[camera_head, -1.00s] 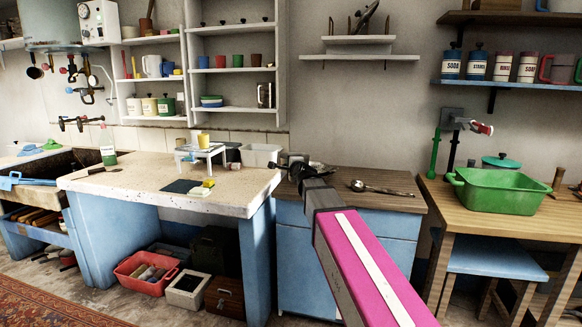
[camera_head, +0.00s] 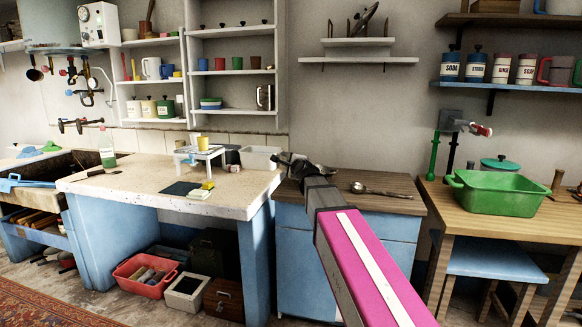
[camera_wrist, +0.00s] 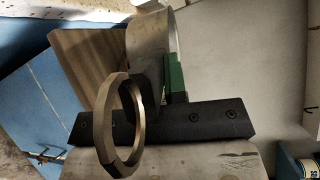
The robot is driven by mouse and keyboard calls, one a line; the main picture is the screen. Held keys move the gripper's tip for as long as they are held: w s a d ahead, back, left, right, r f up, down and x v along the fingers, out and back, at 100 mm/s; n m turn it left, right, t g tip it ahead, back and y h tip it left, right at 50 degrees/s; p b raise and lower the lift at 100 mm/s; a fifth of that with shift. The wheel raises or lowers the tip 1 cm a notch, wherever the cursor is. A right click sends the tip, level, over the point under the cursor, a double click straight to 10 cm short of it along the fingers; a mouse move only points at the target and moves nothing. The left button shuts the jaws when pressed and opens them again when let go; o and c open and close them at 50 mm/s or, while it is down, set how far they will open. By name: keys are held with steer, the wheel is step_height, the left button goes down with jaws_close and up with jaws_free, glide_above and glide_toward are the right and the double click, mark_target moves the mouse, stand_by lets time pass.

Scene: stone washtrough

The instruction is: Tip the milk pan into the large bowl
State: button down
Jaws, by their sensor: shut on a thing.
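In the wrist view my gripper (camera_wrist: 162,85) has a dark finger and a green pad close together against a grey metal round-walled vessel (camera_wrist: 150,35), which looks like the milk pan. A brownish metal ring (camera_wrist: 104,110) stands in front of the black bar of my gripper; I cannot tell what it belongs to. In the head view my gripper (camera_head: 292,164) is small and dark, above the back left of the wooden-topped blue cabinet. The pan's contents are hidden. I cannot pick out the large bowl with certainty in either view.
A ladle-like metal spoon (camera_head: 382,190) lies on the wooden cabinet top (camera_head: 395,205). A white basin (camera_head: 261,158) stands left of my gripper on the stone counter (camera_head: 130,185), near a small white stand (camera_head: 202,157). A green tub (camera_head: 497,194) sits on the right table.

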steer(key=shift+r, duration=0.1)
steer(key=shift+w+d+r+m, duration=0.1)
steer(key=shift+d+r+m, duration=0.55)
steer(key=shift+m, duration=0.35)
steer(key=shift+r, duration=0.1)
steer(key=shift+w+d+r+m+y, duration=0.15)
steer(key=shift+d+r+m+y, duration=0.15)
steer(key=shift+d+r+m, duration=0.5)
steer(key=shift+a+f, duration=0.15)
steer(key=shift+f, duration=0.05)
stand_by(0.5)
steer(key=shift+w+d+r+m, duration=0.1)
steer(key=shift+d+r+m, duration=0.15)
steer(key=shift+d+m, duration=0.25)
steer(key=shift+d+r+m, duration=0.2)
steer(key=shift+d+m, duration=0.15)
steer(key=shift+m, duration=0.25)
steer(key=shift+d, duration=0.1)
stand_by(0.6)
